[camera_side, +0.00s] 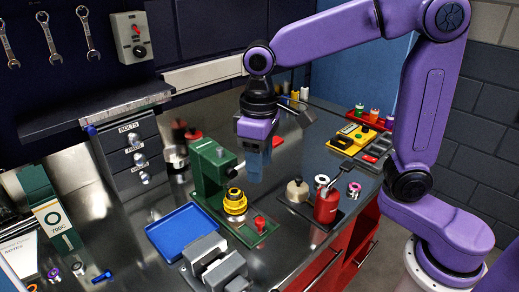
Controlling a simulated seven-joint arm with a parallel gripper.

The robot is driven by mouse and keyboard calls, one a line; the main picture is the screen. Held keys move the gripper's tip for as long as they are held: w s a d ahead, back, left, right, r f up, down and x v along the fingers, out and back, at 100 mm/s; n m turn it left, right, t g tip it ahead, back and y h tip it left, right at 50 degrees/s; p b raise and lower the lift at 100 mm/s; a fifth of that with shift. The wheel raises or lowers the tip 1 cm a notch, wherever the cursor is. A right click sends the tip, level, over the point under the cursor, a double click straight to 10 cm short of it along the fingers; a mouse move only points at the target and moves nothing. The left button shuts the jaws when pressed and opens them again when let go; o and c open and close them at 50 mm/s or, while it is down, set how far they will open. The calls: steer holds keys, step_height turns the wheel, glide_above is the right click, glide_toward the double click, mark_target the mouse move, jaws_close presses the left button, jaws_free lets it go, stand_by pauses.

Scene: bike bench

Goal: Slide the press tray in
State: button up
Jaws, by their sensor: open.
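A green bench press (208,165) stands in the middle of the steel worktop. A flat green press tray (247,236) extends from its foot toward the front right. A yellow round piece (235,201) sits on the tray, and a red knob (260,223) stands near its outer end. The gap between the fingers is hard to see from this side.
A blue shallow tray (181,232) and a grey vise (215,265) lie left and in front of the press. A red can (326,206) and a cream pot (297,190) stand to the right. A yellow case (349,138) is at the back right. Grey drawers (133,150) stand at the left.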

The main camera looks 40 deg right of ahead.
steer(key=shift+r, duration=1.25)
steer(key=shift+w+d+f, duration=0.1)
steer(key=shift+w+d, duration=0.05)
steer(key=shift+w, duration=0.05)
steer(key=c, duration=0.7)
steer(key=w+d+t, duration=0.1)
steer(key=w+d+f+t, duration=0.1)
steer(key=w+d, duration=0.1)
steer(key=w+d+t+h, duration=0.1)
steer(key=w+d, duration=0.1)
steer(key=shift+w+f+n+t, duration=0.2)
steer(key=shift+f+n+t, duration=0.1)
jaws_close()
steer(key=w+d+n+t, duration=0.3)
steer(key=w+d+t, duration=0.1)
steer(key=w, duration=0.1)
steer(key=s+a+f+n+g+y, duration=0.1)
steer(key=s+f+n+g+y, duration=0.1)
steer(key=s+f+n+y, duration=0.4)
steer(key=s+f+n+g+y, duration=0.2)
steer(key=s+n+g, duration=0.1)
steer(key=s+n, duration=0.55)
steer(key=shift+m, duration=0.65)
steer(key=shift+s+x, duration=0.2)
steer(key=shift+x, duration=1.45)
steer(key=shift+s+x, duration=0.25)
steer(key=shift+x, duration=1.4)
steer(key=shift+s+x, duration=0.2)
steer(key=shift+x, duration=1.4)
